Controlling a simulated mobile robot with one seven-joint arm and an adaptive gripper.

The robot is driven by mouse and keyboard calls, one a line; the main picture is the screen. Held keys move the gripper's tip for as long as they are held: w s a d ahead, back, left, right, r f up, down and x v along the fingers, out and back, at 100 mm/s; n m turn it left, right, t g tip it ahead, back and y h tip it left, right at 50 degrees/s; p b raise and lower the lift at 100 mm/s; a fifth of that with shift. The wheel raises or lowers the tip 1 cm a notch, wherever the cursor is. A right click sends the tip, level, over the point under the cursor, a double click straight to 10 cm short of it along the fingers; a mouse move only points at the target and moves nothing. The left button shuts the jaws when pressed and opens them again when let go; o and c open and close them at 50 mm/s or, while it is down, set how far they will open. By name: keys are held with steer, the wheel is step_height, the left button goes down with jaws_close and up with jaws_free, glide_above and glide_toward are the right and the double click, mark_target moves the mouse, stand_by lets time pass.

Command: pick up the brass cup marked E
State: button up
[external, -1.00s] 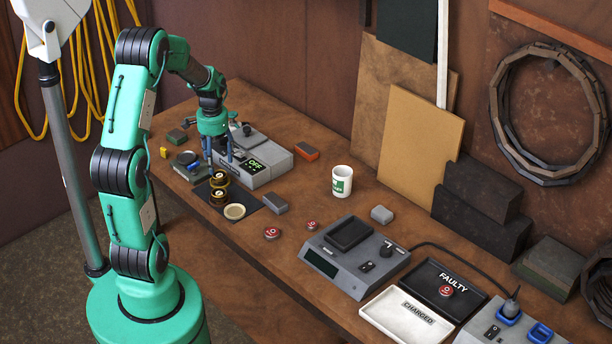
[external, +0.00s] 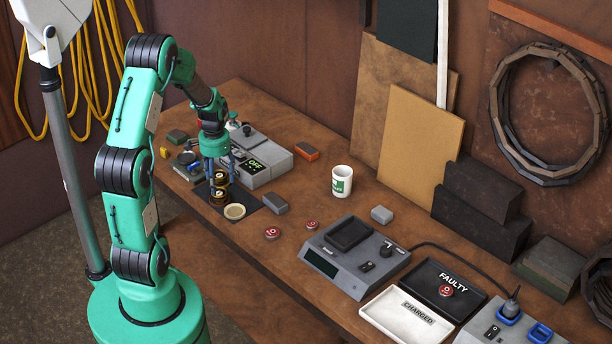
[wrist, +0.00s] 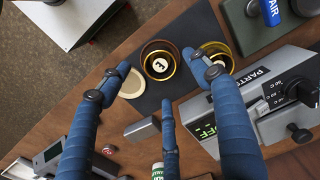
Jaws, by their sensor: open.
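The brass cup marked E (wrist: 160,65) stands on a dark mat (wrist: 180,95), its E showing face up inside the rim in the wrist view. In the external view I take it to be the nearer brass cup (external: 219,197). A second brass cup (wrist: 217,52) stands beside it, its inside partly hidden by a finger; it also shows in the external view (external: 221,180). My gripper (external: 219,180) is above the cups, pointing down. In the wrist view its three blue fingers (wrist: 162,82) are spread and empty around the E cup's near side.
A cream disc (wrist: 132,84) lies on the mat beside the E cup. A grey machine reading OFF (external: 262,163) stands close behind the cups. A small grey block (external: 275,204) lies to the right. A white mug (external: 342,181) and red round parts (external: 272,232) are farther right.

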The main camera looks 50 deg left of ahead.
mark_target(221, 193)
steer(key=shift+f, duration=0.2)
steer(key=shift+f+b, duration=0.65)
steer(key=shift+f, duration=1.85)
steer(key=c, duration=1.3)
